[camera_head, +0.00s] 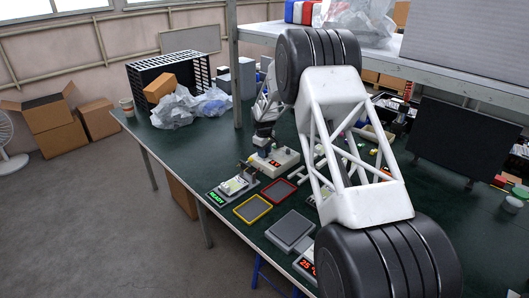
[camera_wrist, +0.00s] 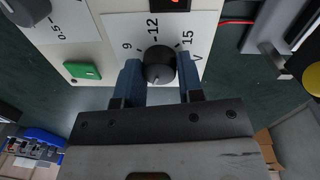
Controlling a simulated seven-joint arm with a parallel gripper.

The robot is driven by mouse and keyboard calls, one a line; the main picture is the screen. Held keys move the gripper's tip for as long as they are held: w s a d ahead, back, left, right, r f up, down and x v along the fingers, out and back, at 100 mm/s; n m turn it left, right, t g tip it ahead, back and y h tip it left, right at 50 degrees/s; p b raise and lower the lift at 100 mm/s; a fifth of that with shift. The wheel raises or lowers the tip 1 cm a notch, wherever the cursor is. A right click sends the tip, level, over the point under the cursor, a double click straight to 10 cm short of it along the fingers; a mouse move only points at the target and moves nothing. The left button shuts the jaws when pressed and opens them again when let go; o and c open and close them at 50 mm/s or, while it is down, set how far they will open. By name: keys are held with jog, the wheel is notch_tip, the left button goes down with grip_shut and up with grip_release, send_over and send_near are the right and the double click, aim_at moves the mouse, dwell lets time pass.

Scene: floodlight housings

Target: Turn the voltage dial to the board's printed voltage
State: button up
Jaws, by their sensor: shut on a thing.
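The voltage dial (camera_wrist: 159,62) is a round black knob on a pale panel printed 9, 12, 15 and V. My gripper (camera_wrist: 160,74) has one blue finger on each side of the dial and is shut on it. A small light mark shows on the dial's near side; I cannot tell which number the dial points to. In the head view, my gripper (camera_head: 264,142) is down at the cream supply box (camera_head: 285,160). The board (camera_head: 235,185) appears to sit in a holder behind a green READY display (camera_head: 217,197); its printed voltage is not readable.
A second dial (camera_wrist: 30,10) and a green switch (camera_wrist: 82,70) are left of the voltage dial. Yellow-rimmed (camera_head: 253,209) and red-rimmed (camera_head: 279,192) trays and a grey scale-like plate (camera_head: 291,229) lie nearby.

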jog(key=m, duration=0.4)
jog(key=shift+m, duration=0.3)
jog(key=m, duration=0.4)
jog(key=shift+m, duration=0.3)
jog(key=m, duration=0.4)
jog(key=shift+w+m+g, duration=0.1)
jog(key=shift+m+g, duration=0.2)
jog(key=m, duration=0.4)
jog(key=shift+m, duration=0.4)
jog(key=o, duration=0.9)
jog(key=shift+r, duration=0.1)
jog(key=shift+w+a+r, duration=0.1)
jog(key=shift+w+r, duration=0.05)
jog(key=shift+r, duration=3.7)
